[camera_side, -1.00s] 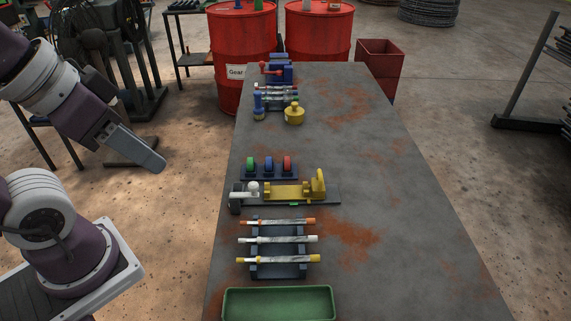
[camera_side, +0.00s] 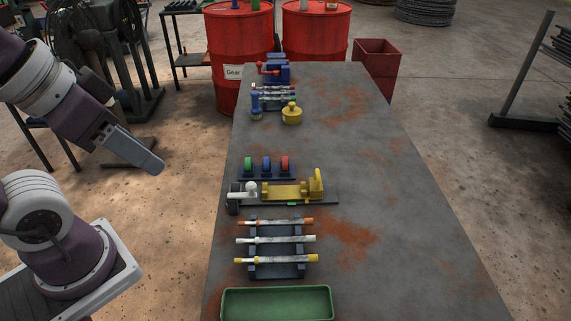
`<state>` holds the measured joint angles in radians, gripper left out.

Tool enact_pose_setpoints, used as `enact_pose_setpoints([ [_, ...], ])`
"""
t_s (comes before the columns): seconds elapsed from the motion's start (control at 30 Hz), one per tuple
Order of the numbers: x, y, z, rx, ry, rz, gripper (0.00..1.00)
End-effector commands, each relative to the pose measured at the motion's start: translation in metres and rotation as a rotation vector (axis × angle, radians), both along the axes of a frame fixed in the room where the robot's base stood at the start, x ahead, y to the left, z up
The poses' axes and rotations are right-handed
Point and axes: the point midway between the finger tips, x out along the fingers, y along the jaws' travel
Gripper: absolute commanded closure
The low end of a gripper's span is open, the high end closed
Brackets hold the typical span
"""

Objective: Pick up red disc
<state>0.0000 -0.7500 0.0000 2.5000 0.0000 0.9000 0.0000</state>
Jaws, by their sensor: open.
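The red disc (camera_side: 285,163) stands upright in a dark rack (camera_side: 266,174) on the grey table. It is the rightmost of a row, with a blue disc (camera_side: 266,164) in the middle and a green disc (camera_side: 248,164) at the left. My gripper (camera_side: 152,163) is off the table's left edge, over the floor, well to the left of the rack. It is open and holds nothing that I can see. It is seen from the side, so the gap between its fingers is hidden.
In front of the discs is a yellow fixture (camera_side: 285,192) with a white-knobbed handle. Nearer lie several rods on a dark stand (camera_side: 276,271) and a green tray (camera_side: 277,304). Behind are a yellow pot (camera_side: 292,114) and a blue-handled tool (camera_side: 256,106). The table's right side (camera_side: 400,220) is clear.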

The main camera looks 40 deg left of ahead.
Motion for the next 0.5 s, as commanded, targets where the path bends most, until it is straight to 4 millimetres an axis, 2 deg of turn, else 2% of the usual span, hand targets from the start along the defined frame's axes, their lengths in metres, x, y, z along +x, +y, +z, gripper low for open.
enact_pose_setpoints([
  [0.17,0.000,0.000,0.000,0.000,0.001,0.001,0.58],
  [0.27,0.016,0.000,0.009,-0.033,0.026,0.029,0.58],
  [0.37,0.066,0.002,0.026,-0.116,0.098,0.118,0.58],
  [0.43,0.116,0.007,0.031,-0.178,0.158,0.212,0.58],
  [0.5,0.167,0.016,0.024,-0.223,0.218,0.309,0.58],
])
